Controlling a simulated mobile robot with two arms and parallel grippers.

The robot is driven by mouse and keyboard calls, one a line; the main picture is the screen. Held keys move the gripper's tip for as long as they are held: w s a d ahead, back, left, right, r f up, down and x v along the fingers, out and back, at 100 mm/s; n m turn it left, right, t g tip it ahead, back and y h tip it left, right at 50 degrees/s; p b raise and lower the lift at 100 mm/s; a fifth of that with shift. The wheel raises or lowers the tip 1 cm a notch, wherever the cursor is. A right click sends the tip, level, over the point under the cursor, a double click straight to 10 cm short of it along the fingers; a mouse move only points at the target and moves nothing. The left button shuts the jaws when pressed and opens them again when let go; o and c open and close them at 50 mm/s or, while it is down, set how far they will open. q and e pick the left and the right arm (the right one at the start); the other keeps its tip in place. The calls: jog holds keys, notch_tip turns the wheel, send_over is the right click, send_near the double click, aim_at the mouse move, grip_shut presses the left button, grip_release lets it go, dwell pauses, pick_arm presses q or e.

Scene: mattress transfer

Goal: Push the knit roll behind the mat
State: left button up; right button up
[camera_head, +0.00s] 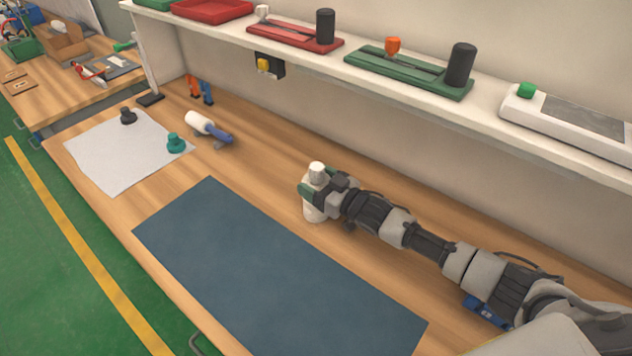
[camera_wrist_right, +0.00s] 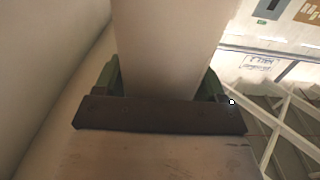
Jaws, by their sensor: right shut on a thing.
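The dark blue mat (camera_head: 275,270) lies flat on the wooden table. A white upright roll (camera_head: 313,212), which I take for the knit roll, stands at the mat's far edge, on the wall side. My right gripper (camera_head: 316,185) is shut around its upper part, with the arm reaching in from the right. In the right wrist view the pale roll (camera_wrist_right: 168,40) fills the space between the green fingers of my right gripper (camera_wrist_right: 162,85). Whether the roll's base touches the table is hard to tell. My left gripper is not in view.
A white sheet (camera_head: 120,155) with a black knob and a teal knob (camera_head: 176,143) lies at the left. A white-and-blue roller (camera_head: 208,127) lies near the wall. The shelf (camera_head: 480,110) overhangs the back; bare wood lies between mat and wall.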

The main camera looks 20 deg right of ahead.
jog(key=shift+w+d, duration=0.1)
jog(key=shift+d, duration=0.1)
jog(key=shift+a, duration=0.1)
jog(key=o, duration=1.2)
jog(key=shift+b+v, duration=1)
jog(key=shift+v, duration=4.5)
jog(key=shift+a, duration=0.1)
